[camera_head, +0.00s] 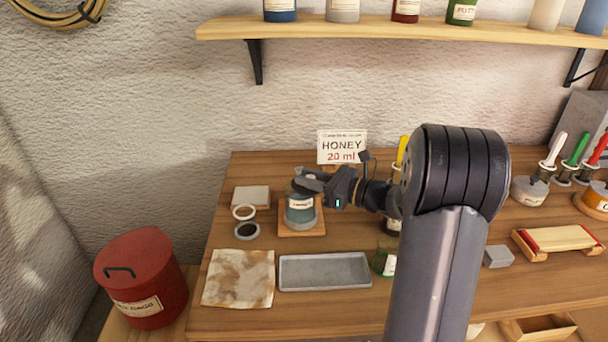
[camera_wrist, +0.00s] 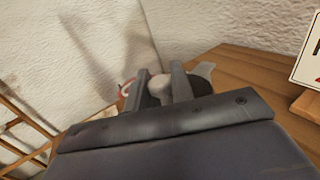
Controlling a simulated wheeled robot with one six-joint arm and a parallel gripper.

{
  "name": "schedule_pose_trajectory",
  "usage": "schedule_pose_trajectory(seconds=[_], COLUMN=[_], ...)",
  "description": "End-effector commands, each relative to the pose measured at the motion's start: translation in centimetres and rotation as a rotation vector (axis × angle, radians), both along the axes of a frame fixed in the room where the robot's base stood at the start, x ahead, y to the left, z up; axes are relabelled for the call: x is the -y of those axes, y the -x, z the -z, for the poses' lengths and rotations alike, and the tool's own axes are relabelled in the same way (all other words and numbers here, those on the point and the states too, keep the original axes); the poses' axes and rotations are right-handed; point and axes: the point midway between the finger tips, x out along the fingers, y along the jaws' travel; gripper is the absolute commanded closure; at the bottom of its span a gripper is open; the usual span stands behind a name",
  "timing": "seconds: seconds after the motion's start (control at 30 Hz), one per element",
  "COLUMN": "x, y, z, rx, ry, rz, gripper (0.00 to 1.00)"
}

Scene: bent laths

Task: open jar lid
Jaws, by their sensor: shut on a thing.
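A blue-grey jar (camera_head: 300,212) with a pale label stands upright on a small wooden board (camera_head: 316,228) on the bench. Its dark lid (camera_head: 294,189) sits at the top of the jar, partly covered by my gripper (camera_head: 309,181). My gripper reaches in from the right, its fingers level with the jar's top and shut on the lid. In the wrist view, the two fingers (camera_wrist: 160,86) stand on either side of a pale rounded piece, with dark surface behind them. The jar's body is hidden there, and I cannot tell whether the lid has turned or lifted.
A red bin (camera_head: 142,263) is at left. My arm hides part of the bench's right side.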

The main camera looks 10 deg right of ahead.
Motion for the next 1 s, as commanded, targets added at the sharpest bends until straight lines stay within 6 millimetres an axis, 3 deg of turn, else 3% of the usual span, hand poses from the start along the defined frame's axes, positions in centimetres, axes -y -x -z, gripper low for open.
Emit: schedule_pose_trajectory(seconds=[0.2,0.53,0.57,0.6,0.77,1.0], x=[0.86,0.92,0.92,0.92,0.90,0.95], y=[-0.17,-0.14,-0.14,-0.14,-0.11,-0.07], z=[-0.25,-0.16,-0.16,-0.16,-0.10,-0.04], rx=[0.002,0.002,0.002,0.002,0.001,0.000], ry=[-0.001,-0.001,-0.001,-0.001,-0.001,0.000], rz=[-0.091,-0.099,-0.099,-0.099,-0.099,-0.099], gripper=[1.00,1.00,0.76,0.73,0.59,0.59])
